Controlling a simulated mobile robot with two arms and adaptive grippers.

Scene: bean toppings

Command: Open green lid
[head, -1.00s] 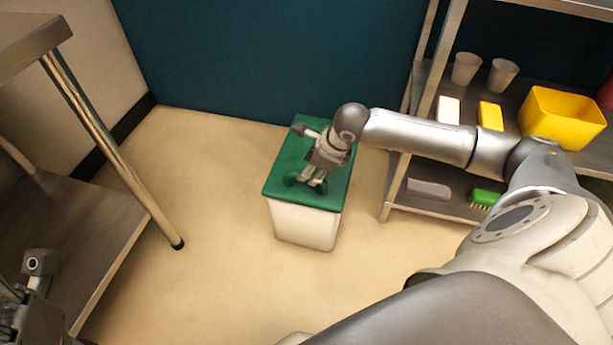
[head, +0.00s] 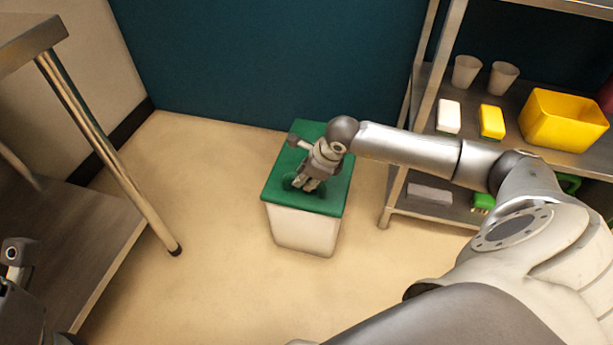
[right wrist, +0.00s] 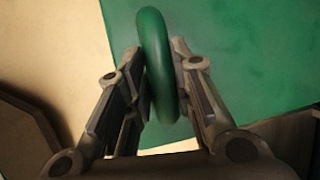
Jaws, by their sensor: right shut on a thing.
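The green lid (head: 326,201) lies flat on a white bin (head: 303,230) on the floor, against the teal wall. It looks closed. My right gripper (head: 304,185) is over the near part of the lid. In the right wrist view its fingers are shut on the lid's rounded green handle (right wrist: 156,65), one finger on each side. The flat green top (right wrist: 245,65) shows behind the handle. My left gripper (head: 18,270) is only partly in view at the lower left edge, away from the bin, and its fingers cannot be made out.
A metal shelf (head: 395,215) at the right holds cups (head: 466,71), sponges (head: 491,121), a yellow container (head: 562,120) and a green brush (head: 483,202). A metal table (head: 80,240) stands at the left. Floor (head: 215,200) is clear between table and bin.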

